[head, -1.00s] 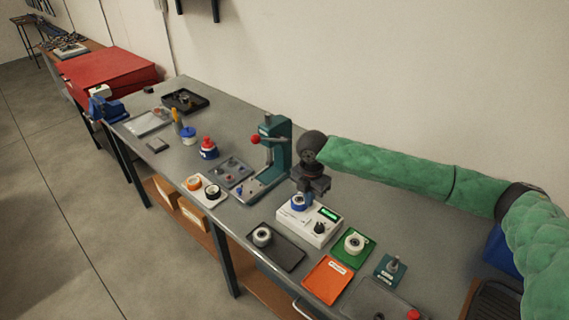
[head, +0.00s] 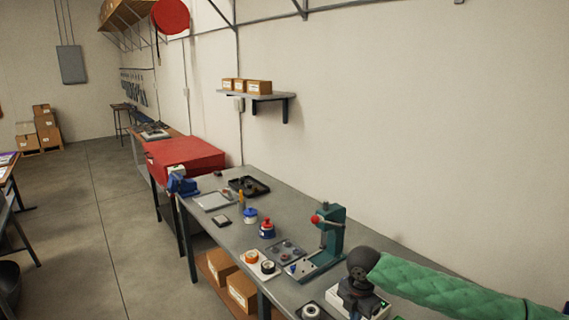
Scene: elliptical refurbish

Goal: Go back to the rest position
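My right arm, in a green quilted sleeve, comes in from the right in the head view. Its dark wrist and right gripper (head: 360,292) are over the white tester box (head: 378,308) at the bottom right. The fingers point down and are too small and hidden to tell open from shut. A blue ring that showed under the gripper earlier is not clear now. My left arm and gripper are not in view.
The grey workbench (head: 225,232) carries a green press (head: 331,232), red-capped and blue bottles and small trays. A red cabinet (head: 186,157) stands beyond. A wall shelf (head: 262,97) holds boxes. The floor at left (head: 120,215) is mostly clear.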

